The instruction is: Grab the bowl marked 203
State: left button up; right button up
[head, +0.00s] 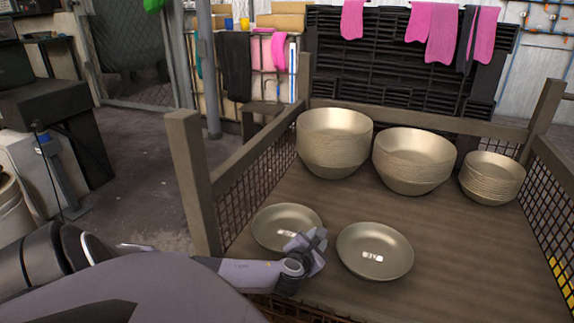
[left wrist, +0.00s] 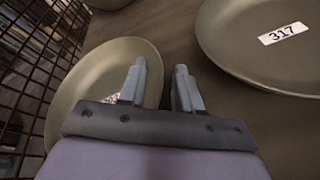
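A shallow metal bowl (head: 284,222) lies at the front left of the crate floor, and it also shows in the left wrist view (left wrist: 92,75). Its label is mostly behind my left gripper, so I cannot read its number. My left gripper (head: 315,243) is over this bowl's right side. In the left wrist view my left gripper (left wrist: 160,85) has its fingers apart and empty, with the bowl's right rim appearing between them; I cannot tell their height above it. A second shallow bowl (head: 372,240) lies to the right; its label reads 317 in the left wrist view (left wrist: 238,58). My right gripper is out of view.
A wooden-floored crate (head: 440,262) with mesh sides and wooden posts (head: 193,180) holds the bowls. Three stacks of bowls stand at the back: left (head: 334,140), middle (head: 412,158) and right (head: 492,178). The floor right of the front bowls is clear.

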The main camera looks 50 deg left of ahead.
pick_arm(q)
jog(key=shift+w+a+f, duration=0.1)
jog(key=shift+w, duration=0.15)
grip_shut()
jog(key=shift+r, duration=0.2)
